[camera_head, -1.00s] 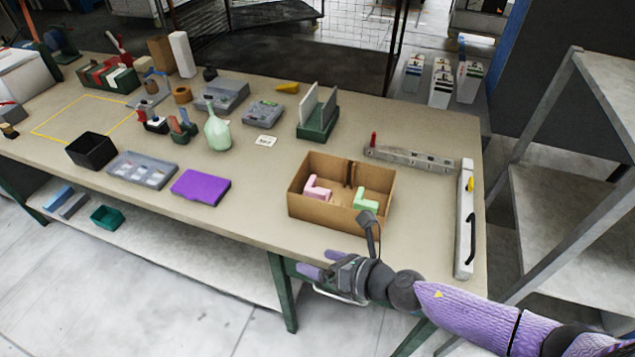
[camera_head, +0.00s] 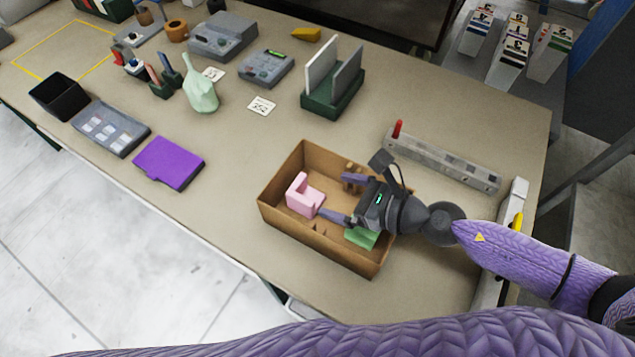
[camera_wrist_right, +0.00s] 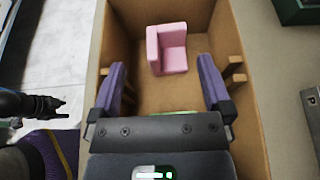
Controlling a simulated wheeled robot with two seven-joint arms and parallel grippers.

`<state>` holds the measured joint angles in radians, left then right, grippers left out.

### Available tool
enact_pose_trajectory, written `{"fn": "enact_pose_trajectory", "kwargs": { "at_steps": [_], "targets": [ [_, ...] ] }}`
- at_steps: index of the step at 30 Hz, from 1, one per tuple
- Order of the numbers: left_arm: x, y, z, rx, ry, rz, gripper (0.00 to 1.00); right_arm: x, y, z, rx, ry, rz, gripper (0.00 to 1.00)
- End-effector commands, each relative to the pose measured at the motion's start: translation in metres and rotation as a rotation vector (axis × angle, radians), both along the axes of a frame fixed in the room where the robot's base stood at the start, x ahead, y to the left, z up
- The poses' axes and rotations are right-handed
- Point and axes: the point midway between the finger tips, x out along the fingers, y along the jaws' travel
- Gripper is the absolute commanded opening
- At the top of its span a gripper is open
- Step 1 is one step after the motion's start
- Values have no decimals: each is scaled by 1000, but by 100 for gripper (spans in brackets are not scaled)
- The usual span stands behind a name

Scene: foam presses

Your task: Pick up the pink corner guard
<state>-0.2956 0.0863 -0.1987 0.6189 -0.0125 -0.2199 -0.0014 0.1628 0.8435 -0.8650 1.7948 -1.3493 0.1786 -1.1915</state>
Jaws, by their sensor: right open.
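The pink corner guard (camera_head: 304,195) stands in the left part of an open cardboard box (camera_head: 281,224). In the right wrist view the pink corner guard (camera_wrist_right: 168,48) lies just beyond the fingertips, roughly centred between them. My right gripper (camera_head: 331,195) is over the box, its two purple fingers spread and pointing at the guard. It is open and empty. In the head view the lower fingertip shows close to the guard; I cannot tell if they touch.
A light green piece (camera_head: 362,237) lies in the box, partly hidden under my right gripper. The box walls surround the fingers. A grey metal bar with a red knob (camera_head: 440,160) lies behind the box, and a green rack (camera_head: 330,103) stands farther back. A purple case (camera_head: 168,163) lies left.

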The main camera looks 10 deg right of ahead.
Motion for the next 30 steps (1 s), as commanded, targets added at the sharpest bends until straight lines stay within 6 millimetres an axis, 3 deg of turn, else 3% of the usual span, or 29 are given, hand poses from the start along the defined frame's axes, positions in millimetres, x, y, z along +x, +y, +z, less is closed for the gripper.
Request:
{"fn": "enact_pose_trajectory", "kwargs": {
  "at_steps": [1,3,7,21,29,30],
  "targets": [
    [-3,3,-11,5,6,-2,59,0,0,-12,0,2,0,100],
    [-5,6,-15,11,12,-3,59,0,0,-16,0,4,0,100],
    [-7,10,-15,18,17,-5,59,5,7,-20,4,4,-2,100],
    [-6,3,-23,7,14,-2,59,51,71,-54,2,3,-1,100],
    [-5,-1,-22,-1,10,-1,59,54,75,-54,1,4,-1,100],
    [-5,-1,-22,-1,10,-1,59,54,75,-54,1,4,-1,92]
  ]
}}
